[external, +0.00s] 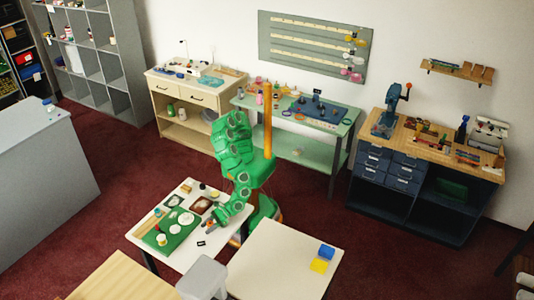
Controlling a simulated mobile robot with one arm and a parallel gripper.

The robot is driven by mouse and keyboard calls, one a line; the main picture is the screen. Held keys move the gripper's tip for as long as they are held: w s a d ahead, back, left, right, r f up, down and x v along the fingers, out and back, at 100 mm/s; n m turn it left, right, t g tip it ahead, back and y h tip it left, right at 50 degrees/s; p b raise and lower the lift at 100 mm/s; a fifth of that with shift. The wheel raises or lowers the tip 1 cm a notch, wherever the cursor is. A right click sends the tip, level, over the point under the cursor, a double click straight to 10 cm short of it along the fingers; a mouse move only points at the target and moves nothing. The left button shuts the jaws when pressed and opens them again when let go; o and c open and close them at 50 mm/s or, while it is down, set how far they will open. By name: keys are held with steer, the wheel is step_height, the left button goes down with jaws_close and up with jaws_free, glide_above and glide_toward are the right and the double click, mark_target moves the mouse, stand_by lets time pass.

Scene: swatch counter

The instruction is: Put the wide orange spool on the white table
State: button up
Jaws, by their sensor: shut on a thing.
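My green arm reaches down over the table with the green mat. My gripper (210,227) is low over the right part of that table, beside a small black item (201,243). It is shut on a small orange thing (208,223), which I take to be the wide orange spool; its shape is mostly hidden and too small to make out.
A green mat (183,236) with white round dishes and small items fills much of the left table. A grey bin (203,278) stands between the tables at the front.

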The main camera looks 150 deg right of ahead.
steer(key=shift+f, duration=1.3)
steer(key=shift+f, duration=0.1)
steer(key=o, duration=1.1)
steer(key=shift+v, duration=6.05)
